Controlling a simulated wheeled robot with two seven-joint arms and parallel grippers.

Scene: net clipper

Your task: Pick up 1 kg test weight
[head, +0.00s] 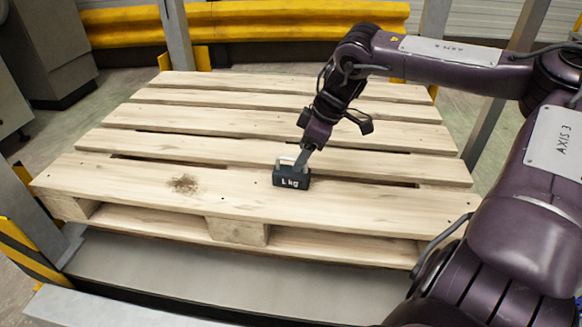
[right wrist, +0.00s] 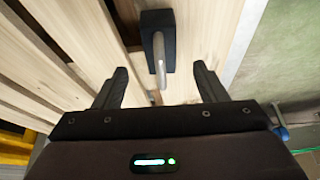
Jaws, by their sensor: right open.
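The 1 kg test weight (head: 291,180) is a dark block with "1 kg" in white and a pale handle on top. It stands upright on the front board of the wooden pallet (head: 140,186). My right gripper (head: 303,160) is just above and behind the weight in the head view. In the right wrist view, the weight (right wrist: 157,30) and its handle lie ahead, between the lines of the two spread fingers (right wrist: 160,80). The fingers are open, with nothing between their tips that I can see held. My left gripper is in neither view.
The pallet is otherwise bare, with gaps between its boards and a brown stain (head: 185,184) left of the weight. A yellow barrier (head: 250,20) and grey posts stand behind. A yellow-and-black striped guard (head: 25,243) is at the left.

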